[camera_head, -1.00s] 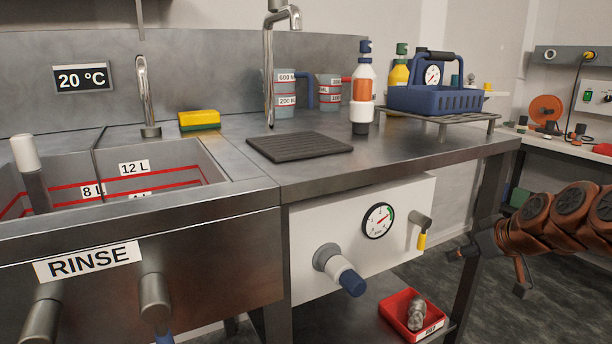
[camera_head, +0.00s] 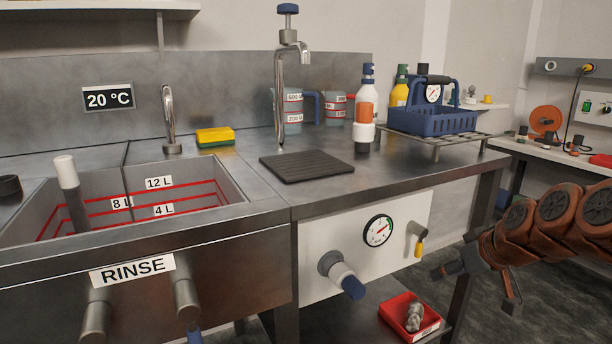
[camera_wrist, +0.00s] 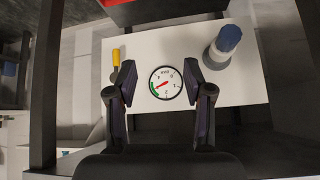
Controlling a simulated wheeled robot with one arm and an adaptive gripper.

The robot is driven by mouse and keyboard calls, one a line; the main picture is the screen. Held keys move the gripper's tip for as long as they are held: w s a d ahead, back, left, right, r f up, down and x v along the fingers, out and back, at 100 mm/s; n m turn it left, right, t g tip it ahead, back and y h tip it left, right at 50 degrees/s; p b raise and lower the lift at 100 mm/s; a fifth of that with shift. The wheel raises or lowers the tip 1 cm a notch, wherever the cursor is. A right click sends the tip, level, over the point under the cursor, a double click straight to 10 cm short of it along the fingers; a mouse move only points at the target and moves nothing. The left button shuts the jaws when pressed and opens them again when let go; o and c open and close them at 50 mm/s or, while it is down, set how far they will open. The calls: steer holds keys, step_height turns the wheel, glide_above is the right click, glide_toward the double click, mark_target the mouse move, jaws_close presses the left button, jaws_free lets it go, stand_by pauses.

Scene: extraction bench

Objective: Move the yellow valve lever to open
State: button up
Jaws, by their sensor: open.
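The yellow valve lever (camera_head: 420,247) hangs downward from a grey valve body (camera_head: 417,230) at the right end of a white panel (camera_head: 385,275) under the bench. In the wrist view the yellow lever (camera_wrist: 116,57) shows upper left, just outside the left finger. My gripper (camera_head: 442,271) is at the right of the panel, slightly right of and below the lever, and apart from it. In the wrist view my gripper (camera_wrist: 160,78) is open and empty, with its fingers either side of the dial gauge (camera_wrist: 166,83).
A blue-ended knob (camera_head: 347,281) sticks out of the panel left of the gauge; it also shows in the wrist view (camera_wrist: 226,42). A red bin (camera_head: 398,314) stands on the shelf below. A dark bench leg (camera_head: 478,220) is close to my arm.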

steer(key=s+a+r+g+p, duration=0.2)
steer(key=s+a+r+p, duration=0.2)
steer(key=s+r+p, duration=0.3)
steer(key=s+a+r+m+g+h+p, duration=0.1)
steer(key=s+a+r+g+p, duration=0.1)
steer(key=s+a+r+p, duration=0.45)
steer(key=s+a+r+g+p, duration=0.2)
steer(key=s+r+p, duration=0.3)
steer(key=s+p, duration=0.5)
steer(key=s+d+r+m+g+h+p, duration=0.1)
steer(key=s+r+m+g+h+p, duration=0.1)
steer(key=s+r+p, duration=0.6)
steer(key=s+g+p, duration=0.1)
steer(key=s+p, duration=0.1)
steer(key=p, duration=0.3)
steer(key=shift+d, duration=0.2)
